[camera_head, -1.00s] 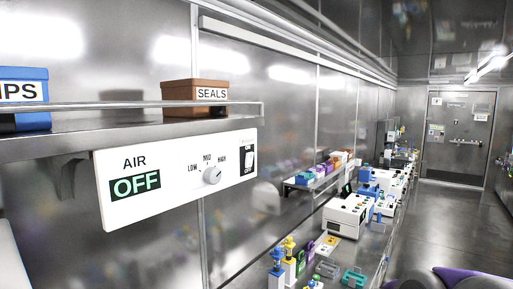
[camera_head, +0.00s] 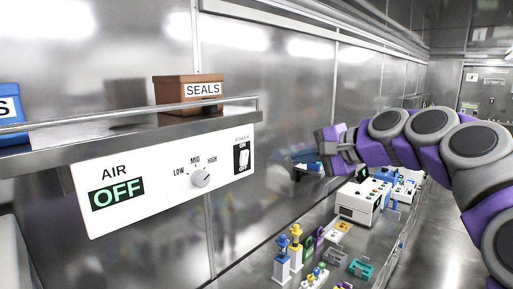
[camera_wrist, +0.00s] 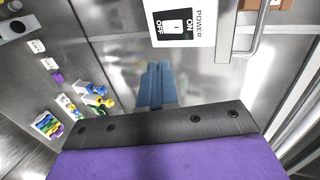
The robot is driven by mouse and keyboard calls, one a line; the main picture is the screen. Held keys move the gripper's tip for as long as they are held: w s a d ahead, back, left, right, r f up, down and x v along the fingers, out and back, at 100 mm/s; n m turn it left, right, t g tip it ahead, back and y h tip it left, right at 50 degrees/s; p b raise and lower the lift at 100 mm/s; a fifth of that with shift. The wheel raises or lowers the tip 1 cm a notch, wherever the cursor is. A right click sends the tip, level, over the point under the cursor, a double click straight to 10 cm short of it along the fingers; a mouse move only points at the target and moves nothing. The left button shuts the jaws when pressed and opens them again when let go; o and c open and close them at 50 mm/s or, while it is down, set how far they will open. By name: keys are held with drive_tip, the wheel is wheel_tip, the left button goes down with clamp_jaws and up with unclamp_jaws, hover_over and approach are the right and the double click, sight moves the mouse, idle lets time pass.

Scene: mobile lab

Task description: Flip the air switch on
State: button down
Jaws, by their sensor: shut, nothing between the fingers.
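The white air panel (camera_head: 140,205) hangs under the shelf at the left of the head view, with a green OFF display (camera_head: 117,193) and a round LOW/MID/HIGH knob (camera_head: 201,178). The power switch (camera_head: 242,157), a white rocker on a black plate, is at the panel's right end. It also shows near the top of the wrist view (camera_wrist: 178,20), marked ON and OFF. My gripper (camera_head: 328,150) is to the right of the panel, apart from the switch. In the wrist view its blue-grey fingers (camera_wrist: 157,85) are together and empty, pointing toward the panel's lower edge.
A shelf with a metal rail (camera_head: 130,113) runs above the panel and bears a brown SEALS box (camera_head: 188,94) and a blue box (camera_head: 12,115). A bench below holds white machines (camera_head: 358,205) and several small coloured items. The wall right of the panel is bare.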

approach(245, 155)
drive_tip(key=shift+d+f, duration=0.95)
drive_tip(key=shift+f, duration=0.25)
drive_tip(key=w+a, duration=0.1)
drive_tip(key=a, duration=0.1)
drive_tip(key=w+a, duration=0.1)
drive_tip(key=a, duration=0.1)
drive_tip(key=w+a, duration=0.1)
drive_tip(key=a, duration=0.1)
drive_tip(key=shift+f, duration=0.4)
drive_tip(key=shift+w+a+r, duration=0.2)
drive_tip(key=shift+w+a, duration=0.1)
drive_tip(key=shift+a, duration=0.05)
drive_tip(key=shift+w+d+r, duration=0.1)
drive_tip(key=shift+w+d, duration=0.05)
drive_tip(key=shift+d, duration=0.35)
drive_tip(key=shift+w+a+r+p, duration=0.1)
drive_tip(key=shift+a+r+p, duration=0.05)
drive_tip(key=shift+a+p, duration=0.6)
drive_tip(key=shift+d, duration=0.25)
drive_tip(key=shift+d+r+p, duration=0.2)
drive_tip(key=shift+r+p, duration=0.5)
drive_tip(key=shift+p, duration=0.05)
drive_tip(key=shift+a, duration=0.2)
